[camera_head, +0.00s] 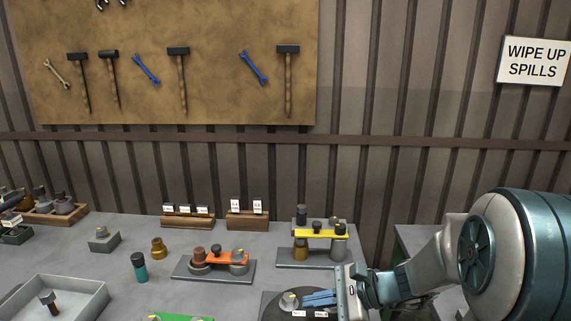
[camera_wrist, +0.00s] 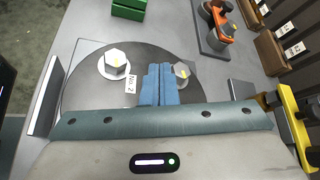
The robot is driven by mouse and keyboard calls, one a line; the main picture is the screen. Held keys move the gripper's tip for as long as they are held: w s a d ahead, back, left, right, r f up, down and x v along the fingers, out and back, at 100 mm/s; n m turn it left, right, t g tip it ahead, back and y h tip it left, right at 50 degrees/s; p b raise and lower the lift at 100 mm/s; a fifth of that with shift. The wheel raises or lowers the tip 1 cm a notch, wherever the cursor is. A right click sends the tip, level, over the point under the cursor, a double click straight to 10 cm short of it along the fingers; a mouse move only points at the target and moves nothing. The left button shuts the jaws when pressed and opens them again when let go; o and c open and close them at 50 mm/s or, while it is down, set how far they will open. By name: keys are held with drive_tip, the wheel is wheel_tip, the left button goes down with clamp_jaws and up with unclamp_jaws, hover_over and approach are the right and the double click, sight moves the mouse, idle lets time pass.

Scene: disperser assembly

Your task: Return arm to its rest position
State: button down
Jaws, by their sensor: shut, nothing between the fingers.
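My gripper (camera_head: 320,298) is at the lower right of the head view, with its blue fingers pointing left over a dark round plate (camera_head: 272,308). In the wrist view the blue fingers (camera_wrist: 158,84) lie side by side, shut and empty. Two grey hexagonal parts with yellow marks are near them: one (camera_wrist: 115,62) on a white disc to the left with a "No 2" label, and one (camera_wrist: 182,73) just right of the fingers. I cannot tell whether the fingers touch the right one.
A yellow-bridged assembly (camera_head: 320,234) stands behind my gripper. An orange-bridged assembly (camera_head: 228,258) is left of it. A teal-bodied part (camera_head: 139,268), a brass part (camera_head: 158,248) and a grey tray (camera_head: 85,292) are further left. Labelled wooden racks (camera_head: 187,221) stand at the back.

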drive_tip(key=s+n+h, duration=0.1)
drive_tip(key=s, duration=0.1)
drive_tip(key=s+n+g+h, duration=0.1)
drive_tip(key=s+n, duration=0.1)
drive_tip(key=s+n+g+h, duration=0.1)
drive_tip(key=s+n, duration=0.1)
drive_tip(key=shift+s+a+r+p, duration=0.15)
drive_tip(key=shift+a+r+p, duration=0.2)
drive_tip(key=shift+a+p, duration=0.05)
drive_tip(key=s+d+r+n+t+h+p, duration=0.1)
drive_tip(key=s+d+r+n+h, duration=0.3)
drive_tip(key=s+d+n+h, duration=0.4)
drive_tip(key=n+h+p, duration=0.1)
drive_tip(key=n, duration=0.1)
drive_tip(key=shift+d+r+n, duration=0.2)
drive_tip(key=shift+d+n, duration=0.05)
drive_tip(key=shift+n, duration=0.05)
